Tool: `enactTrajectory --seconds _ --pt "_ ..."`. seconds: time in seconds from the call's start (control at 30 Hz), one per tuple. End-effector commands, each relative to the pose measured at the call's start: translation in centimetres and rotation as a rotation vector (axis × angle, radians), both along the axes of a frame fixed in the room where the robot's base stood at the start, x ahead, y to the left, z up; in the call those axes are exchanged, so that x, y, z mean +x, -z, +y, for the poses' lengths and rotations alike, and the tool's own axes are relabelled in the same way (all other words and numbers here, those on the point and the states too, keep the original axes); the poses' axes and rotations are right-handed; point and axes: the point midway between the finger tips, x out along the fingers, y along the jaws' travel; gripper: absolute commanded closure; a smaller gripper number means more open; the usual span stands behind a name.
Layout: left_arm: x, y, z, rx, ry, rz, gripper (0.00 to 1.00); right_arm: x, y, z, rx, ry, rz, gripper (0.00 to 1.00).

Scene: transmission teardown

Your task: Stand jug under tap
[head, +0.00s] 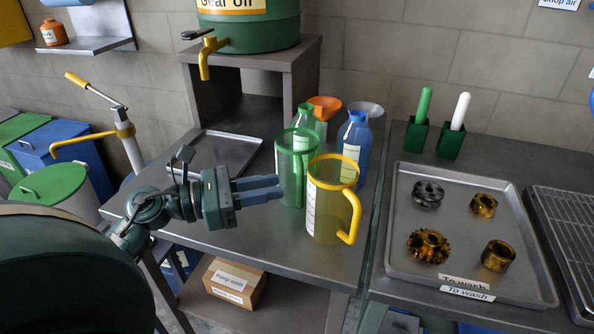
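A green barrel labelled "Gear oil" (255,34) stands on a grey stand, with a yellow tap (205,60) at its lower left. Below the tap is a shallow grey tray (222,152) with nothing standing on it. A clear jug with a yellow rim and handle (325,205) stands upright on the bench. A translucent green jug (292,165) stands just behind and left of it. My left gripper (280,188) points right, its fingertips close to the green jug's lower left side. Its fingers look close together; contact and any gap are unclear. My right gripper is out of view.
Behind the jugs are a blue bottle (353,145), a green bottle (306,119), an orange funnel (325,105) and a grey funnel (367,109). Right is a "To wash" tray (405,270) with metal parts. A yellow-spouted pump (125,130) stands left. The front-left bench is clear.

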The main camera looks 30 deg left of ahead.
Motion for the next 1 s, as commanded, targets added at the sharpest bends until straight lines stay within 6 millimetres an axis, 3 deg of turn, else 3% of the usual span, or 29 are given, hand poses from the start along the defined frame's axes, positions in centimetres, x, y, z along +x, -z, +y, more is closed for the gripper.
enactTrajectory --seconds 0.1,0.23,0.53,0.8,1.0 --pt "1.6 -1.0 -1.2 -0.001 0.003 -0.004 0.78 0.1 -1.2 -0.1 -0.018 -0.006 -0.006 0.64" --pt "2.7 -0.7 -2.3 -0.001 0.001 -0.001 0.78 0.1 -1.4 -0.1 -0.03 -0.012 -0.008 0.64" --pt "3.1 -0.5 -2.7 0.001 0.001 -0.001 0.78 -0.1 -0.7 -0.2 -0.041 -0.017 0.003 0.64" --pt "3.1 -0.5 -2.7 0.0 0.001 0.0 0.99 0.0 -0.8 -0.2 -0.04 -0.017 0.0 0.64" --pt "3.1 -0.5 -2.7 0.0 0.001 0.0 1.0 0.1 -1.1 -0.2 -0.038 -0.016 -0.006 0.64"
